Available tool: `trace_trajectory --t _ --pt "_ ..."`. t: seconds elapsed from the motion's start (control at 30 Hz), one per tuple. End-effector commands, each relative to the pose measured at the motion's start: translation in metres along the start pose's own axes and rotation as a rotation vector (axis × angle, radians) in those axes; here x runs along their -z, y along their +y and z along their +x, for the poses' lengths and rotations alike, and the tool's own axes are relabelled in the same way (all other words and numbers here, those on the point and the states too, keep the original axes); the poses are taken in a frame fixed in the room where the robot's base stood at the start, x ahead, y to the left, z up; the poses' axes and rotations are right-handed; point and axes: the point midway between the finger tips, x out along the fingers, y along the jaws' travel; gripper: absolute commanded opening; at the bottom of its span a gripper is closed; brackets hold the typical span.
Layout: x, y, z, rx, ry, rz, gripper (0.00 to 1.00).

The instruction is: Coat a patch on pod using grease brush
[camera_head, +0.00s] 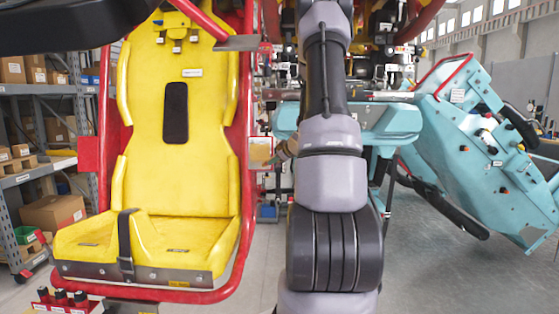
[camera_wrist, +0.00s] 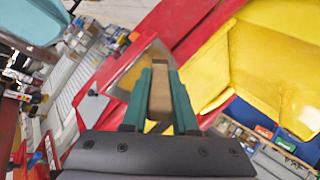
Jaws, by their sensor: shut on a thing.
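The pod is a yellow seat shell (camera_head: 180,170) in a red frame on the left of the head view. Its yellow shell (camera_wrist: 250,60) and red side fill the upper right of the wrist view. In the wrist view my gripper (camera_wrist: 160,72) has two green fingers shut on a tan wooden piece, which I take to be the grease brush (camera_wrist: 160,95). Its far end and bristles are not clear. A greyish tan plate shows just beyond the fingertips; I cannot tell whether the brush touches it. In the head view my arm hides most of the gripper, beside the pod's right side.
Shelves with cardboard boxes (camera_head: 52,212) stand at the far left. A red tray with dark bottles (camera_head: 62,300) sits at the lower left. Grey floor shows between pod and car.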

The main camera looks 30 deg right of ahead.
Motion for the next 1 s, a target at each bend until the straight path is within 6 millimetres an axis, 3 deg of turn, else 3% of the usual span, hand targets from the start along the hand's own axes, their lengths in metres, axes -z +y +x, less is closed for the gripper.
trace_trajectory --t 0.73,1.0 --pt "0.036 -0.028 0.025 -0.001 0.002 -0.001 0.0" --pt "0.041 -0.032 0.028 -0.001 0.0 0.001 0.0"
